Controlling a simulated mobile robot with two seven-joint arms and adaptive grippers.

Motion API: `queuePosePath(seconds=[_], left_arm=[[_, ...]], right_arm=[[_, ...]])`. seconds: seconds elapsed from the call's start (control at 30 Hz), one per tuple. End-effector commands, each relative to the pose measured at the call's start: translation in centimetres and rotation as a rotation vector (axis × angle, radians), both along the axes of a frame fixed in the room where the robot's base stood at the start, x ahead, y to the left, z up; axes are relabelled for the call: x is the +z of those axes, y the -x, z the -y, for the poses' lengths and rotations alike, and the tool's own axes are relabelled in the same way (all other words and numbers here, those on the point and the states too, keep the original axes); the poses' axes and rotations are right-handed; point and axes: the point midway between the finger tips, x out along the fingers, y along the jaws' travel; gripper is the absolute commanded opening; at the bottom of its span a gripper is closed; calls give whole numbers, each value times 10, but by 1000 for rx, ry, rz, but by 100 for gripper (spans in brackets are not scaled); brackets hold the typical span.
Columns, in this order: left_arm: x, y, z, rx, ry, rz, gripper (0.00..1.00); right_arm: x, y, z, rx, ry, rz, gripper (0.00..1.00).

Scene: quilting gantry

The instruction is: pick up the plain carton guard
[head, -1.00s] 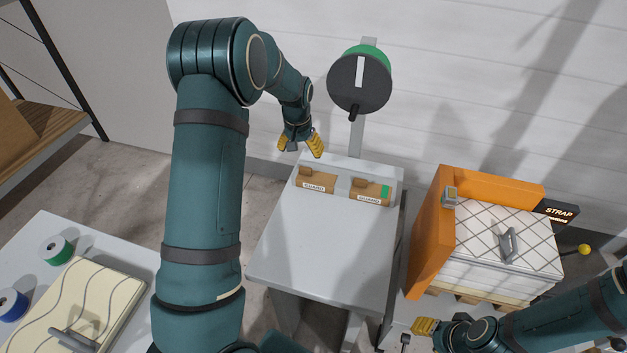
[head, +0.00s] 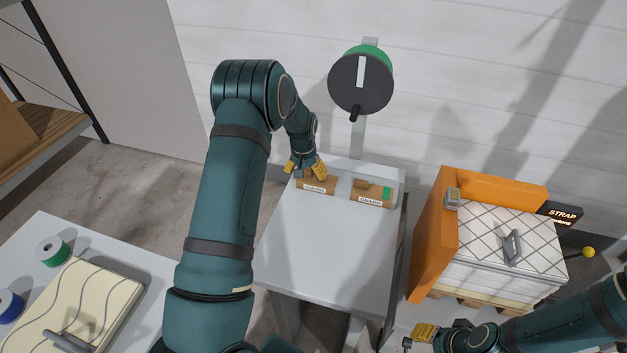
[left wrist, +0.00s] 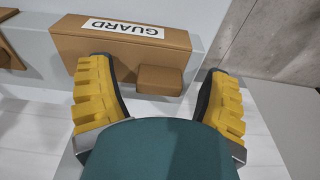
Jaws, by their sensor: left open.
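The plain carton guard (head: 317,188) is a brown block with a GUARD label and a small raised tab. It lies at the left of the grey table's back end, and also shows in the left wrist view (left wrist: 115,48). My left gripper (head: 304,168) is open just above and behind it. In the left wrist view the tab (left wrist: 160,79) shows between the yellow fingers, apart from both. A second guard (head: 371,196) with a green patch lies to the right. My right gripper (head: 425,333) is at the lower right, far from both guards; its jaw opening is unclear.
The grey table (head: 325,248) is bare in front of the guards. A green-and-grey crank disc (head: 360,83) stands behind it. An orange frame (head: 431,235) and a strapped white stack (head: 505,270) stand to the right. A side table (head: 140,262) is at left.

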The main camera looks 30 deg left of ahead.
Motion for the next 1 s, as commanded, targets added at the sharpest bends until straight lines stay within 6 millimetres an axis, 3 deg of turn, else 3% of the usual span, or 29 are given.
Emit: queuePosePath(seconds=[0.13,0.17,0.3,0.73,1.0], left_arm=[[1,0,0,0,0,0,78],[1,0,0,0,0,0,72],[1,0,0,0,0,0,24],[5,0,0,0,0,1,23],[50,-1,0,0,-1,4,23]], right_arm=[[0,0,0,0,0,0,47],[0,0,0,0,0,0,47],[0,0,0,0,0,0,47],[1,0,0,0,0,1,47],[6,-2,0,-4,1,4,47]])
